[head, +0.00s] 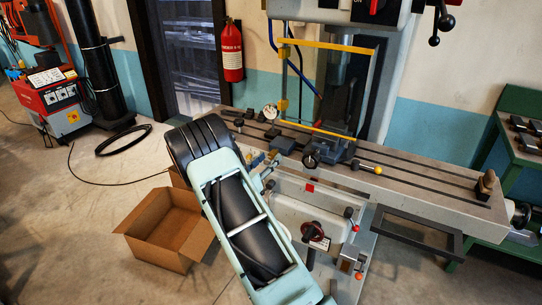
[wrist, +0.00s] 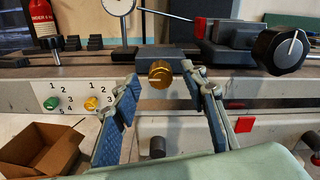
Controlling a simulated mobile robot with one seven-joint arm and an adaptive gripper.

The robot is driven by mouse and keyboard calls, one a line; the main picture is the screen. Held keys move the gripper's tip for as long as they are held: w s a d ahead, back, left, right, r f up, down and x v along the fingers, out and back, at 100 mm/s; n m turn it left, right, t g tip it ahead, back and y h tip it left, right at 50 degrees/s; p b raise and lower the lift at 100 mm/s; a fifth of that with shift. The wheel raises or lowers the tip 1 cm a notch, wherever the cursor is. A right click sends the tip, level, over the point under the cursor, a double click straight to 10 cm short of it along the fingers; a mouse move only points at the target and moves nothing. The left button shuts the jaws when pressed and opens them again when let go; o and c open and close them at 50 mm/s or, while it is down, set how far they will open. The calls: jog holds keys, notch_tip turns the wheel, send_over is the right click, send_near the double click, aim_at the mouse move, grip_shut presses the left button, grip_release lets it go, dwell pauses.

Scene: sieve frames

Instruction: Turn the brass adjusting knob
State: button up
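The brass adjusting knob (wrist: 160,74) shows in the wrist view, round and ribbed, with a pale pointer line on its face. It sits at the front of a dark block on the edge of the machine table. My gripper (wrist: 161,86) is open, with one finger to the left and one to the right of the knob. A gap shows on both sides, and I see no contact. In the head view my gripper (head: 264,173) is at the table's front edge, behind my arm. The knob is too small there to make out surely.
A larger black knob (wrist: 284,50) stands to the right. Green (wrist: 52,103) and yellow (wrist: 91,103) numbered knobs are on the left of the front face. A dial gauge (wrist: 118,5) stands behind. An open cardboard box (head: 165,222) is on the floor, left of my arm.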

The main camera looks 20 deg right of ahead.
jog(key=shift+x, duration=1.25)
grip_shut()
